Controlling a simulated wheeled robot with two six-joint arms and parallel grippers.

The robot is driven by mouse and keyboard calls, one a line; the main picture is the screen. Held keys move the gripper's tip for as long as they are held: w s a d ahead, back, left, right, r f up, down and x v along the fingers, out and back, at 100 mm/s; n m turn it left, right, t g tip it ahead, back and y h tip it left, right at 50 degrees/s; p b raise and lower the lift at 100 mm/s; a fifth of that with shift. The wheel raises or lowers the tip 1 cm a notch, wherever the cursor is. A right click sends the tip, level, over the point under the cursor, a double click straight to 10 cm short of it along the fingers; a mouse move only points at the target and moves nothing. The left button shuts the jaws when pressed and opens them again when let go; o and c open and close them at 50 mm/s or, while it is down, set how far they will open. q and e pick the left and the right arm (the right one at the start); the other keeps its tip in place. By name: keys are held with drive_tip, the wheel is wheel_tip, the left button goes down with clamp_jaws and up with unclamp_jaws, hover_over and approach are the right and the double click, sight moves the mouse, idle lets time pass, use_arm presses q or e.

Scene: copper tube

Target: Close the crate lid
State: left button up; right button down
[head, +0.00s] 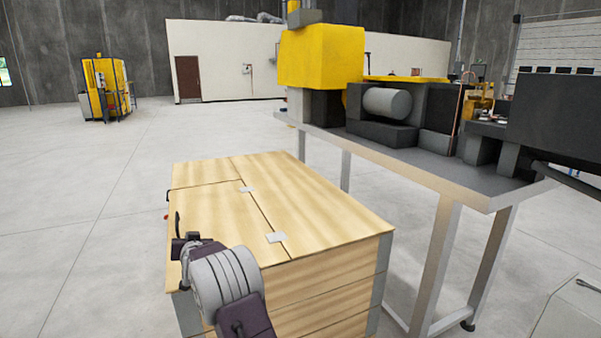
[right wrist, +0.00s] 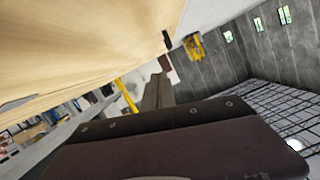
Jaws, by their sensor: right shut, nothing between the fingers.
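The wooden crate (head: 320,278) stands in front of me in the head view. Its lid panel (head: 215,214) lies flat or nearly flat over the left part of the top, joined to the right top panel (head: 300,195) by two pale hinges. I cannot tell whether a small gap remains under the lid edge. My right gripper (head: 184,250) is at the lid's near left side, partly hidden by its own wrist. In the right wrist view its shut, empty fingers (right wrist: 158,92) point past pale wood (right wrist: 80,40) with a dark handle at the edge. My left gripper is not in view.
A metal table (head: 430,180) with yellow and grey machinery stands just behind and right of the crate. A yellow machine (head: 105,88) is far off at the left. The floor left of the crate is clear.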

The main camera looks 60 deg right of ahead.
drive_tip(key=shift+n, duration=0.7)
drive_tip(key=f, duration=0.2)
drive_tip(key=f+b, duration=0.1)
drive_tip(key=f, duration=0.1)
drive_tip(key=a+f, duration=0.1)
drive_tip(key=f, duration=0.1)
drive_tip(key=shift+w, duration=0.3)
drive_tip(key=shift+f+b, duration=0.35)
drive_tip(key=shift+f, duration=0.7)
drive_tip(key=shift+s+a+f, duration=0.1)
drive_tip(key=shift+f, duration=0.2)
wheel_tip(320, 180, up, 6)
drive_tip(key=p, duration=0.4)
drive_tip(key=shift+f, duration=0.15)
drive_tip(key=v, duration=0.9)
drive_tip(key=shift+s+a+p, duration=0.2)
drive_tip(key=shift+a+p, duration=0.1)
drive_tip(key=shift+a, duration=0.1)
drive_tip(key=shift+f, duration=0.1)
